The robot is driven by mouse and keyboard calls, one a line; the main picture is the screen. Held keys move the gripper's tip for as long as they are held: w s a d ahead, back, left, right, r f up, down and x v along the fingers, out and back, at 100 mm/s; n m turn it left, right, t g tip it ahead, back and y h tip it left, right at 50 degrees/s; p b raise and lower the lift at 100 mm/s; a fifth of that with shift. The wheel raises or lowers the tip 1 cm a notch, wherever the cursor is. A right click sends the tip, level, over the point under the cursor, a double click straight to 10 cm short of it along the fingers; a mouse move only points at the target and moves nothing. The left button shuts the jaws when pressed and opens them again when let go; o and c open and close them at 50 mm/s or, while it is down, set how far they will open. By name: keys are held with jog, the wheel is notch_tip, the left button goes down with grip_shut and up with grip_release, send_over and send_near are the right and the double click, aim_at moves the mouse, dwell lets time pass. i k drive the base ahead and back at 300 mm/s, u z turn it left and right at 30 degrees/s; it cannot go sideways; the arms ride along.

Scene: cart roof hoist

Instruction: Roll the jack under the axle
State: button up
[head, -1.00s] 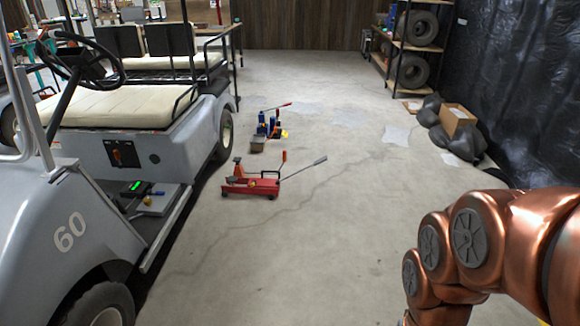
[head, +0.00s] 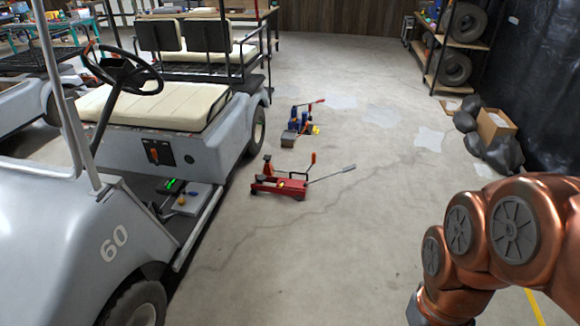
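A red floor jack (head: 282,187) stands on the concrete floor beside the golf cart, apart from it. Its long grey-tipped handle (head: 332,175) points up to the right. A red jack stand with an orange-tipped lever shows at it. The grey golf cart (head: 128,225), marked 60, stands at the left with its wheels on the floor. Its rear wheel (head: 258,127) and front wheel (head: 140,303) show; the axle is hidden under the body. My copper arm is at the lower right, far from the jack. My gripper is out of the frame.
A blue jack (head: 300,118) with a red handle and a grey block (head: 289,138) lies farther back. Black bags (head: 497,153), a cardboard box (head: 495,124) and a tire shelf (head: 460,48) line the right.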

aim_at(292, 187)
jog(key=u, duration=0.6)
jog(key=i, duration=3.3)
jog(key=z, duration=0.1)
